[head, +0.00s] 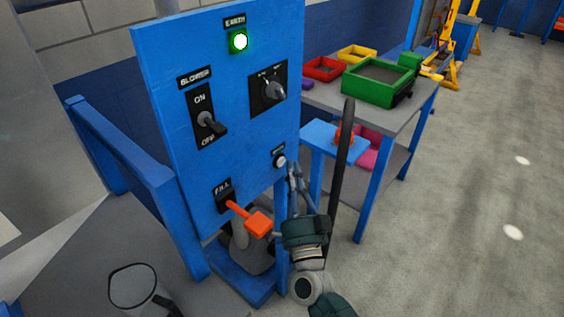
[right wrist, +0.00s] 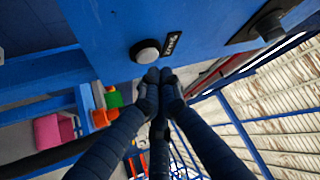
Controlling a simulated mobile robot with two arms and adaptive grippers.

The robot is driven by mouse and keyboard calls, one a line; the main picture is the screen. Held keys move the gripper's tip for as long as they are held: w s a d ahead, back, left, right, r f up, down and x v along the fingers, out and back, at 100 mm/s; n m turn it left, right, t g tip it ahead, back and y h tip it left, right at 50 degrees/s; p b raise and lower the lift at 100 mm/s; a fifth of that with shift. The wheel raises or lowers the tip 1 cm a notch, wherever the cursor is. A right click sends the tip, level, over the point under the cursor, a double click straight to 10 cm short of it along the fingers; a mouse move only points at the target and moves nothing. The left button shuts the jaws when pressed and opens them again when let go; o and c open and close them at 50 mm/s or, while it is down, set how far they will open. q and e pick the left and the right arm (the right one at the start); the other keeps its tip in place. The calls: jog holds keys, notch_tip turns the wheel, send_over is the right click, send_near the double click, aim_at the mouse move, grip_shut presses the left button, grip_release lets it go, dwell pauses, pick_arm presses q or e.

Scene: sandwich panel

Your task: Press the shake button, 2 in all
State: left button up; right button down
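The shake button (head: 279,161) is a small pale round knob in a dark ring at the lower right of the blue panel (head: 235,120). In the right wrist view the button (right wrist: 147,51) sits on the panel's face beside its small black label (right wrist: 172,43). My right gripper (head: 294,173) is just below and right of the button in the head view. In the right wrist view its dark fingertips (right wrist: 158,76) are drawn together with nothing between them, close to the button's edge. I cannot tell whether they touch it. My left gripper is not in view.
An orange fill lever (head: 258,223) juts from the panel near my right gripper. The blower switch (head: 210,123), a rotary knob (head: 275,90) and a lit green lamp (head: 239,41) are higher up. A dark rod (head: 345,140) stands right of the gripper. A bench (head: 405,115) holds trays.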

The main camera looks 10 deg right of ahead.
jog(key=shift+w+a, duration=0.3)
jog(key=shift+w, duration=0.05)
jog(key=shift+w+a, duration=0.25)
jog(key=shift+w, duration=0.05)
dwell(0.8)
jog(key=shift+s+d, duration=0.15)
dwell(0.3)
jog(key=shift+s+d, duration=0.35)
jog(key=shift+s, duration=0.15)
jog(key=shift+s+d+p, duration=0.4)
jog(key=shift+s+d, duration=0.4)
jog(key=shift+s, duration=0.2)
jog(key=shift+s+d+p, duration=0.35)
jog(key=shift+s+d, duration=0.4)
jog(key=shift+s, duration=0.25)
dwell(0.6)
